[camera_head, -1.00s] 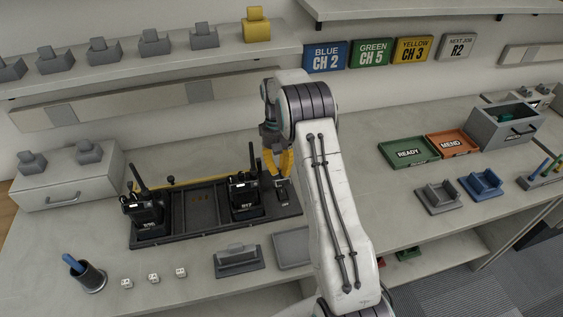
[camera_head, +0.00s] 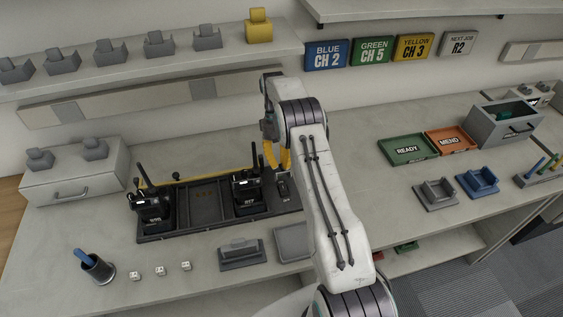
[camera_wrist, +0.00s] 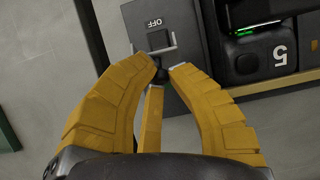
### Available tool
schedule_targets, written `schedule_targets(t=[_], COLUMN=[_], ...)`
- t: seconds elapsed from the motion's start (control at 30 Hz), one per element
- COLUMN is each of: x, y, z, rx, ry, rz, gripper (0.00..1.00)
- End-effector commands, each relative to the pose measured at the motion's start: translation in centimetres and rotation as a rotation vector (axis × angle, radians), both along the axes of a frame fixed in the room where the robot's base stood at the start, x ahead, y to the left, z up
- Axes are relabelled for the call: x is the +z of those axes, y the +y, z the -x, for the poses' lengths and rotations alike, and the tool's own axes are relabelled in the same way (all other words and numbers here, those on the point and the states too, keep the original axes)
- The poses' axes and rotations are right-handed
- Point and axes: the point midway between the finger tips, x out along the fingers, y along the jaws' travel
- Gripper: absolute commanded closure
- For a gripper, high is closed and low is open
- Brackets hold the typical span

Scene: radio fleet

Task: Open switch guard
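The switch panel (camera_wrist: 172,22) is a dark grey plate with an OFF label, at the top of the wrist view. A dark switch (camera_wrist: 158,40) sits on it, with a light grey frame-like piece (camera_wrist: 170,50), perhaps the guard, around its lower side. In the head view the switch unit (camera_head: 284,188) is at the right end of the black radio rack. My gripper (camera_wrist: 167,66) has yellow fingers, with tips apart and nothing clearly held between them. The tips are close to the frame's near edge; I cannot tell whether they touch. A dark part between the tips is partly hidden.
The black rack (camera_head: 204,220) holds two radios, one (camera_head: 247,193) close left of the switch unit. A grey cradle (camera_head: 240,252) and a flat grey tray (camera_head: 293,243) stand in front. Green (camera_head: 408,150) and orange (camera_head: 450,141) trays are to the right.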

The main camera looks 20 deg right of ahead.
Motion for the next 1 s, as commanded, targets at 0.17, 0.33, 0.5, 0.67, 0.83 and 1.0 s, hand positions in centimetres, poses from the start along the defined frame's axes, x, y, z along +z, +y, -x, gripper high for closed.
schedule_targets(t=[0.17, 0.33, 0.5, 0.67, 0.83, 1.0], x=[-0.16, -0.06, -0.01, 0.01, -0.01, -0.17], y=[0.09, 0.04, 0.02, 0.01, 0.01, 0.02], z=[0.10, 0.08, 0.08, 0.08, 0.11, 0.24], rx=[0.001, 0.000, 0.000, 0.000, 0.000, 0.000], ry=[0.005, 0.004, 0.003, 0.003, -0.006, -0.033], rz=[-0.001, -0.001, -0.001, -0.001, 0.001, 0.007], gripper=[0.69, 0.59, 0.59, 0.59, 0.59, 0.59])
